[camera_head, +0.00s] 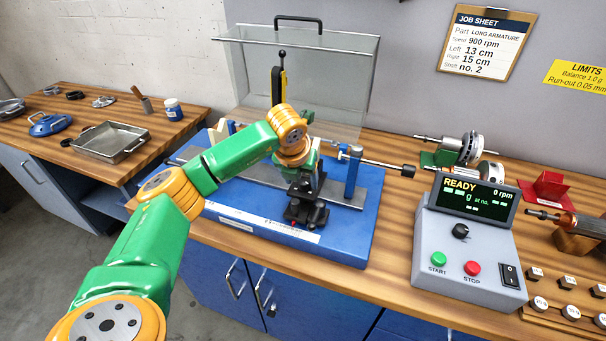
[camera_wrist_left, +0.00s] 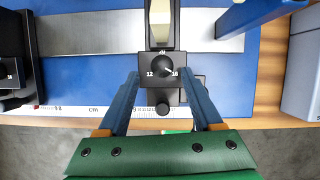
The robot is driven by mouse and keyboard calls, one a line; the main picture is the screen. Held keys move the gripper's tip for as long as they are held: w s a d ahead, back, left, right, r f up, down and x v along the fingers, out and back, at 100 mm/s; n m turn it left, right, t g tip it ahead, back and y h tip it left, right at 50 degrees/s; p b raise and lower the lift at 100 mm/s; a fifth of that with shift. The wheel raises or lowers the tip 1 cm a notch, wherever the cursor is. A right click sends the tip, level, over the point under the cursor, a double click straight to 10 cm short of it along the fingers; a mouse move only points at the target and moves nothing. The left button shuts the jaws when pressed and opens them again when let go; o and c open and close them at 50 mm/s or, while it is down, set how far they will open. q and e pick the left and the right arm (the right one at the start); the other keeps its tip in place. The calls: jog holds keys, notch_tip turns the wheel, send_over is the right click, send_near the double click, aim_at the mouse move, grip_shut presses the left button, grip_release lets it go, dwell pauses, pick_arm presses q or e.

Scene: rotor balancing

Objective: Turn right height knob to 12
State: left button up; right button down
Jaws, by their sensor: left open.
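The right height knob (camera_wrist_left: 162,66) is a round black dial on a black block, with a 12 to its left and a 16 to its right in the left wrist view. Its white mark appears to point right, towards the 16. A smaller black knob (camera_wrist_left: 162,108) sticks out below it. My left gripper (camera_wrist_left: 160,76) is open, with one blue-grey finger on each side of the block; I cannot tell whether they touch it. In the head view my left gripper (camera_head: 304,208) is over the front of the blue base (camera_head: 345,248) and partly hides the block. My right gripper is not in view.
A second black block (camera_wrist_left: 12,70) with a dial shows at the wrist view's left edge. A blue post (camera_head: 353,175) stands to the right of my gripper. The grey console (camera_head: 465,262) reads READY, 0 rpm. A clear raised cover (camera_head: 335,80) is behind.

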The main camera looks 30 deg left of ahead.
pick_arm(q)
jog(key=shift+w+a+f, duration=0.1)
jog(key=shift+w+f, duration=0.15)
jog(key=shift+f, duration=0.15)
jog(key=shift+w+f, duration=0.3)
jog(key=shift+w, duration=0.2)
jog(key=shift+s+r, duration=0.1)
jog(key=shift+s, duration=0.05)
grip_shut()
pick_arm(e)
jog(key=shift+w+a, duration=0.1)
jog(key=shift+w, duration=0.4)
pick_arm(q)
jog(key=shift+m, duration=0.3)
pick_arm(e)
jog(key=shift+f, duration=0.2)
pick_arm(q)
jog(key=shift+m+h+b, duration=0.5)
jog(key=shift+m+b, duration=0.2)
jog(key=shift+m, duration=0.3)
jog(key=shift+a+m+h, duration=0.2)
jog(key=shift+m+h, duration=0.4)
jog(key=shift+m, duration=0.9)
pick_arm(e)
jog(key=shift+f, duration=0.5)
pick_arm(q)
jog(key=shift+m, duration=0.3)
jog(key=shift+r, duration=0.1)
